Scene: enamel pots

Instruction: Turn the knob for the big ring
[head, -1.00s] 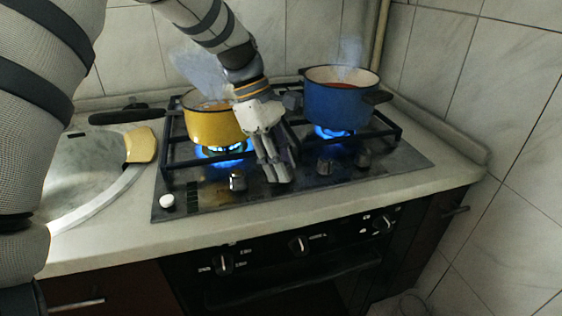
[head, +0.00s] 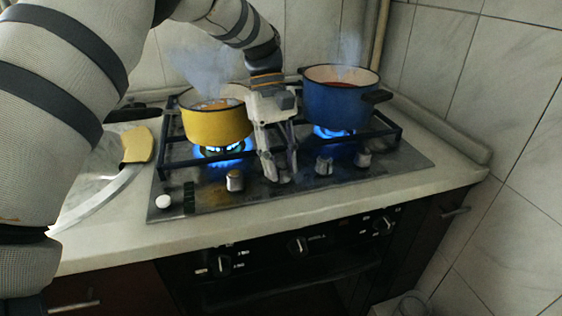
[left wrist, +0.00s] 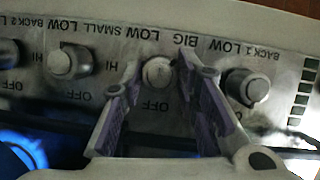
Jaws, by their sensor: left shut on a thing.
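The cooktop (head: 215,198) has a row of knobs along its front. My left gripper (head: 281,173) points down at the second knob from the left, in front of the yellow pot (head: 216,124) and blue pot (head: 336,107). In the left wrist view, my left gripper (left wrist: 161,68) is shut on a round metal knob (left wrist: 158,73) close to the printed words BIG and LOW. The word OFF is printed on the knob's other side. The fingers partly hide the panel. My right gripper is not in view.
Blue flames (head: 222,153) burn under both pots, and steam rises from them. Neighbouring knobs stand close on either side, one at the left (head: 235,180) and one at the right (head: 324,164). A black grate (head: 380,128) surrounds the pots.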

